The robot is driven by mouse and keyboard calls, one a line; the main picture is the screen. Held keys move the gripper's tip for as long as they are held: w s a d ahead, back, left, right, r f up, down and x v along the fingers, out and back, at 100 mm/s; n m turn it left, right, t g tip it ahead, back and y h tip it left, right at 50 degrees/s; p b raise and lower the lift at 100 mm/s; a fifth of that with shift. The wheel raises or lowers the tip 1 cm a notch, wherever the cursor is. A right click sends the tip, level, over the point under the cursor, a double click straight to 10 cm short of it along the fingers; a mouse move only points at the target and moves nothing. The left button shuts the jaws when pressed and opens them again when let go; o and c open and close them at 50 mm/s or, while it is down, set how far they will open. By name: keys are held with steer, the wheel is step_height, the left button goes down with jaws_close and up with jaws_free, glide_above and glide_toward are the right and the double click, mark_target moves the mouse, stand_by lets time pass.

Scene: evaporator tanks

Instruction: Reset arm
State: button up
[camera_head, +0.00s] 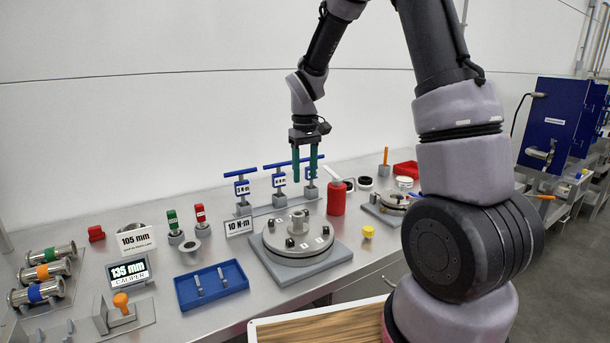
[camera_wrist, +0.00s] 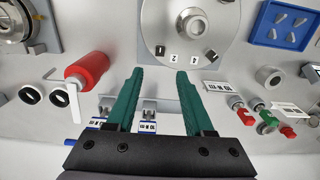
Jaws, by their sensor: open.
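My gripper (camera_head: 305,178) hangs from my bent arm with its teal fingers pointing down. It is above the back part of the steel bench, in front of the blue-handled torque wrenches (camera_head: 279,180). In the wrist view my gripper (camera_wrist: 160,73) is open, with the two fingers apart and nothing between them. The round flange plate (camera_wrist: 190,28) with numbered labels lies beyond the fingertips there. In the head view the flange plate (camera_head: 299,241) sits on a grey base in front of and below the gripper.
A red bottle (camera_head: 336,198) stands right of the flange. A blue tray (camera_head: 212,287) with small metal parts lies to its left. A caliper display (camera_head: 129,271), banded metal spools (camera_head: 45,272) and a yellow knob part (camera_head: 368,232) are also on the bench. The air around the gripper looks clear.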

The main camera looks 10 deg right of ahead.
steer(key=s+d+r+m+t+y, duration=0.1)
steer(key=s+d+r+m+t, duration=0.1)
steer(key=s+r, duration=0.35)
steer(key=s+d+r+m+t, duration=0.1)
steer(key=s+d+r+m, duration=0.15)
steer(key=r, duration=0.65)
steer(key=s+d+r+m+t, duration=0.1)
steer(key=s+r+t, duration=0.1)
steer(key=s, duration=0.5)
steer(key=s+d+r+m+t+y, duration=0.1)
steer(key=s+r+m+t, duration=0.1)
steer(key=s+r, duration=0.3)
steer(key=s, duration=0.2)
steer(key=shift+s, duration=0.35)
steer(key=shift+w, duration=0.1)
